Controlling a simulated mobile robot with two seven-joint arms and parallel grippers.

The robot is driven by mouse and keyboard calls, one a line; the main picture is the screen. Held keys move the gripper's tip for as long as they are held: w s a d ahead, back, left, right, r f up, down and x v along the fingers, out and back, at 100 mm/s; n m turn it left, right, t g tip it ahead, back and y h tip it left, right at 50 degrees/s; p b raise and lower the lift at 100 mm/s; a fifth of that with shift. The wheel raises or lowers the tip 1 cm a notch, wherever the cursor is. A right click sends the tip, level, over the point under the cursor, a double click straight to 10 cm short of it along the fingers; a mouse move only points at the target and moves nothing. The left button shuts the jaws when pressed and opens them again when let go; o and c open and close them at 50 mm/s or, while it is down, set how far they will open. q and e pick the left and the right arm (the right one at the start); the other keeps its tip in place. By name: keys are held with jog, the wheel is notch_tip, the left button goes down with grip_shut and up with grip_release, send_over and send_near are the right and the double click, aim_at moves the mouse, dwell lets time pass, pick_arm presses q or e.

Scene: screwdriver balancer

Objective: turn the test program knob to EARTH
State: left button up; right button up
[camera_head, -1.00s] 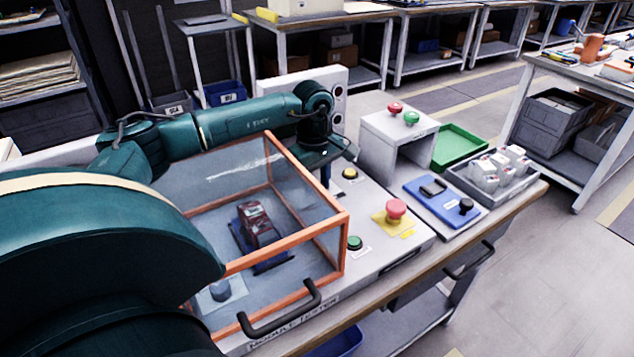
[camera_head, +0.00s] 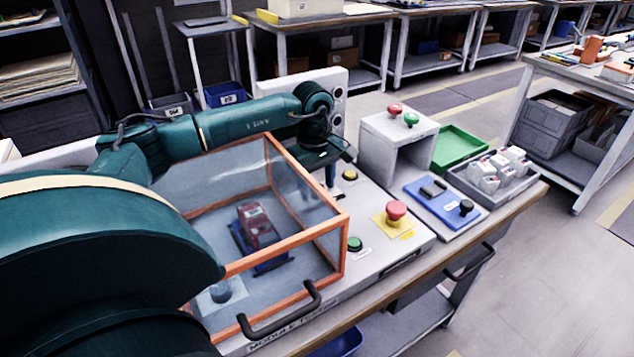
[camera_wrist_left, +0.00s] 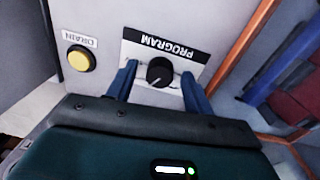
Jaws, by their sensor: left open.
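The black program knob (camera_wrist_left: 159,72) sits on a white plate under the upside-down word PROGRAM in the left wrist view. The position labels around it are not readable, so I cannot tell its setting. My left gripper (camera_wrist_left: 160,70) is open, with one blue finger on each side of the knob and a gap visible on both sides. In the head view my left gripper (camera_head: 331,176) points down behind the clear cover's right side, and the knob is hidden there. My right gripper is not in view.
The orange-framed clear cover (camera_head: 308,236) stands close beside my left gripper, with a dark red module (camera_head: 255,222) inside. A yellow DRAIN button (camera_wrist_left: 80,59) is near the knob. A red mushroom button (camera_head: 396,210) and a green button (camera_head: 355,244) are on the tester's top.

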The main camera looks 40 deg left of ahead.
pick_arm(q)
notch_tip(320, 180, up, 13)
jog(key=shift+s, duration=0.35)
dwell(0.7)
